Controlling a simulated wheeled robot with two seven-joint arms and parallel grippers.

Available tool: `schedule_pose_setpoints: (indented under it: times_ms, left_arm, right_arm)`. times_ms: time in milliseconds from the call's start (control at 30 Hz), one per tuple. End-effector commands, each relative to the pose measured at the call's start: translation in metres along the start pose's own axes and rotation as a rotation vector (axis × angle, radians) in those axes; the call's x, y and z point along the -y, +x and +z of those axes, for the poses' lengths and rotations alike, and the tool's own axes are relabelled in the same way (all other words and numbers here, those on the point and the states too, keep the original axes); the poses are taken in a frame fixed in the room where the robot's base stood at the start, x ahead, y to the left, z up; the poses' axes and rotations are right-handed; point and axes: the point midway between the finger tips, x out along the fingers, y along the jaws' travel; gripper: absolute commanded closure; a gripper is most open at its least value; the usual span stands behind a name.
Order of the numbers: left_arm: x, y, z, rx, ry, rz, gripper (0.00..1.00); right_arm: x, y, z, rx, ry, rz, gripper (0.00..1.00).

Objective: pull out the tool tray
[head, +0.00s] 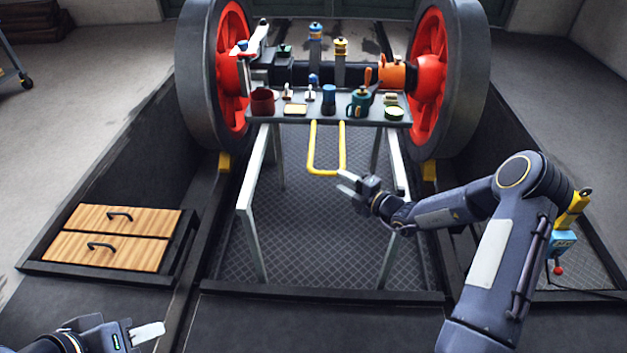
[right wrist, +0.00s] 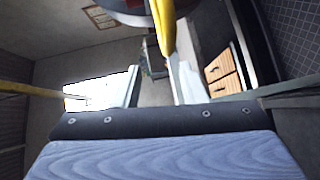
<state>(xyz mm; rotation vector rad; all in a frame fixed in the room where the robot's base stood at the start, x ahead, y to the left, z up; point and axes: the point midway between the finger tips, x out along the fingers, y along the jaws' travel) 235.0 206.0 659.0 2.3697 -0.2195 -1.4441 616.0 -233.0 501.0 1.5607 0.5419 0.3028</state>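The grey tool tray (head: 290,120) stands on pale legs between two large wheels in the head view. It holds mugs, small tools and tins. A yellow U-shaped handle (head: 325,173) hangs from its front edge. My right gripper (head: 346,182) is just right of and below the handle's bottom right corner. In the right wrist view my right gripper (right wrist: 158,85) has its fingers apart. A yellow bar (right wrist: 166,35) reaches toward the right finger there; I cannot tell whether they touch.
A wooden drawer unit (head: 115,235) with black handles lies at the left. Large wheels with red hubs (head: 228,75) flank the tray. A yellow and blue control box (head: 563,243) is at the right. The patterned floor plate (head: 325,245) below the handle is clear.

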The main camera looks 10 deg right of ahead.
Motion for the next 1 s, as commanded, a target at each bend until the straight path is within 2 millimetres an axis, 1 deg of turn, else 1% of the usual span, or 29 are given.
schedule_pose_setpoints:
  times_ms: [33,100,167,500,600,733,967,1000]
  left_arm:
    - [0.002,0.005,0.002,0.000,0.000,0.000,0.64]
    - [0.003,0.006,0.003,-0.001,0.000,0.000,0.64]
    - [0.004,0.008,0.004,-0.001,0.000,0.000,0.64]
    - [0.011,0.025,0.013,-0.001,0.000,0.000,0.64]
    - [0.013,0.028,0.014,-0.001,0.000,0.000,0.64]
    - [0.013,0.029,0.014,0.000,0.000,0.000,0.64]
    - [0.013,0.028,0.014,0.000,0.000,0.000,0.64]
    - [0.013,0.028,0.014,0.000,0.000,0.000,0.64]
  right_arm:
    - [0.012,0.003,0.004,0.016,0.042,0.000,0.62]
    - [0.016,0.007,0.007,0.028,0.072,0.001,0.62]
    - [0.017,0.012,0.007,0.029,0.077,0.001,0.62]
    - [0.017,0.065,0.008,0.027,0.073,0.001,0.62]
    - [0.016,0.074,0.008,0.027,0.072,-0.001,0.62]
    - [0.014,0.080,0.008,0.027,0.072,0.000,0.62]
    - [0.014,0.081,0.008,0.027,0.072,-0.001,0.62]
    - [0.014,0.081,0.008,0.027,0.072,-0.001,0.66]
